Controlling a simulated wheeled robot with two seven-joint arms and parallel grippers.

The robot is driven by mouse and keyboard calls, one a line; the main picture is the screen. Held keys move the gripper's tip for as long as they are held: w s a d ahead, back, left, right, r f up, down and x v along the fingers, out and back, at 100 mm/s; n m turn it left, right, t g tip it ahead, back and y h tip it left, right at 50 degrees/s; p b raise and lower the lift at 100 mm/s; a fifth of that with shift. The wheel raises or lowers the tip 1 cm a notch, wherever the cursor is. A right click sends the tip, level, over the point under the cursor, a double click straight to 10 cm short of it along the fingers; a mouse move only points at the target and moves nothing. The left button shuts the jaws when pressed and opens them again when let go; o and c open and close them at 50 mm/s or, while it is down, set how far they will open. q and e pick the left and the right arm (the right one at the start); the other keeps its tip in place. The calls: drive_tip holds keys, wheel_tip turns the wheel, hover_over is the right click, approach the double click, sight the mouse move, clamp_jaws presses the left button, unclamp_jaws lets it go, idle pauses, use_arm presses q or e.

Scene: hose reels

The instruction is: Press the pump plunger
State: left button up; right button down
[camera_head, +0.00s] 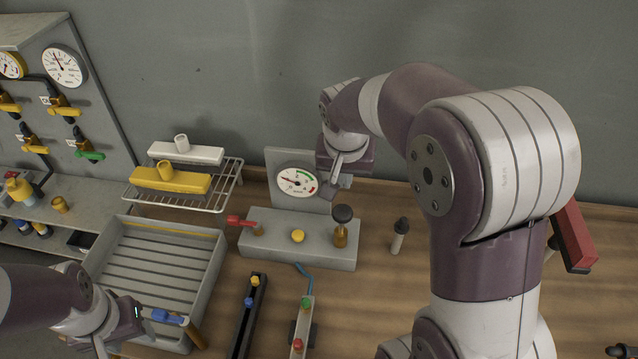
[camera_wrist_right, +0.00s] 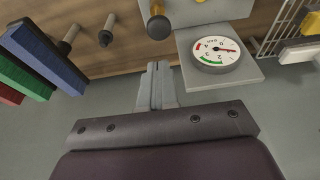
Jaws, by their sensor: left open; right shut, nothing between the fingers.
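The pump is a grey box (camera_head: 285,246) on the wooden bench, with a plunger (camera_head: 342,214) that has a black knob on a brass stem. The plunger stands upright at the box's right end, its knob clear above the box. It also shows at the top of the right wrist view (camera_wrist_right: 160,27). A pressure gauge (camera_head: 297,181) stands behind the box. My right gripper (camera_head: 334,180) is shut and empty, behind and above the plunger and apart from it. Its closed fingers (camera_wrist_right: 158,80) show in the wrist view. My left gripper (camera_head: 122,330) is at the lower left, open, its fingers partly unclear.
A red lever (camera_head: 240,221) and yellow button (camera_head: 297,236) sit on the pump box. A grey slatted tray (camera_head: 160,255) and wire rack (camera_head: 215,190) stand left. A dark-topped peg (camera_head: 399,235) stands right of the pump. Coloured blocks (camera_wrist_right: 52,55) show in the wrist view.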

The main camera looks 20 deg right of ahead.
wheel_tip(320, 180, up, 2)
drive_tip(key=p, duration=0.3)
approach(344, 210)
drive_tip(key=x, duration=0.5)
drive_tip(key=shift+w+d+f, duration=0.15)
drive_tip(key=shift+w+f, duration=0.15)
drive_tip(key=shift+f, duration=0.4)
